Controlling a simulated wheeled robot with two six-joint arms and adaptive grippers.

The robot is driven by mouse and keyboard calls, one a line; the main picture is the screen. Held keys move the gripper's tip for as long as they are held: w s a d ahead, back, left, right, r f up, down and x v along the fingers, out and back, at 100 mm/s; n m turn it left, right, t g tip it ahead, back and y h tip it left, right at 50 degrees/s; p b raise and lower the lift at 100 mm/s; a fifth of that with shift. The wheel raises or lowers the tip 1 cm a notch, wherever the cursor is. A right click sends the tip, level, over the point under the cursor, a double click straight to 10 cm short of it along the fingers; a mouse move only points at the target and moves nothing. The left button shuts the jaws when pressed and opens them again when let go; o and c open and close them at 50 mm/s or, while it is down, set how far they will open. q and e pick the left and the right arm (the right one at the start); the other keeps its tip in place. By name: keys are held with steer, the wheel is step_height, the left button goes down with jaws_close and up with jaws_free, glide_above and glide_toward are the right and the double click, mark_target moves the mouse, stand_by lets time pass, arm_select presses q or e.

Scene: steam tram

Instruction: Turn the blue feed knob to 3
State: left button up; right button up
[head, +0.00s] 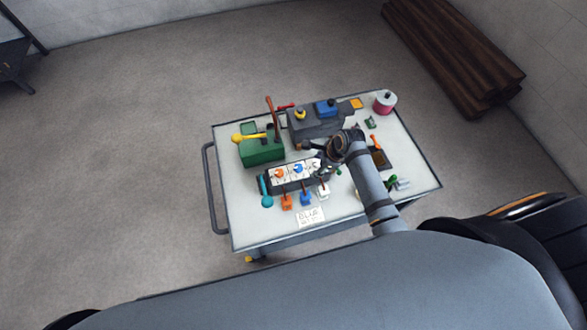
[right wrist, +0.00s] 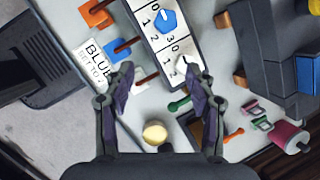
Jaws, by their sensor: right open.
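The blue feed knob (head: 298,169) sits in the middle of a white-topped control box (head: 268,183) on the trolley, between an orange knob (head: 279,174) and a white knob. In the right wrist view the blue knob (right wrist: 166,21) has printed numbers around it, with 0, 1 and 3 legible; I cannot tell its pointer's exact setting. My right gripper (head: 321,168) is open and empty over the box's right end. In the wrist view its fingers (right wrist: 157,73) are apart, near the white knob (right wrist: 186,66) and short of the blue knob. My left gripper is not in view.
Orange, blue (head: 305,198) and white levers stick out of the box's front. A card (head: 311,217) reading "BLUE" lies before it; its second line is unclear. A green box (head: 262,152) with levers and a grey machine (head: 316,124) stand behind. The trolley's left front is clear.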

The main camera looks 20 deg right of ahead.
mark_target(299, 167)
steer(key=w+a+f+m, duration=0.1)
steer(key=f, duration=0.1)
steer(key=w+a+f+m+b, duration=0.1)
steer(key=w+a+f, duration=0.1)
steer(key=f, duration=0.1)
steer(key=w+a+f+m, duration=0.1)
steer(key=f, duration=0.1)
steer(key=shift+w+a+f+y, duration=0.15)
steer(key=shift+w+a+y, duration=0.05)
steer(key=shift+a+y, duration=0.1)
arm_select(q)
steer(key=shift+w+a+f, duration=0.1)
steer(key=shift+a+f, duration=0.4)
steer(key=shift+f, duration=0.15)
arm_select(e)
steer(key=c, duration=1.2)
steer(key=shift+o, duration=0.2)
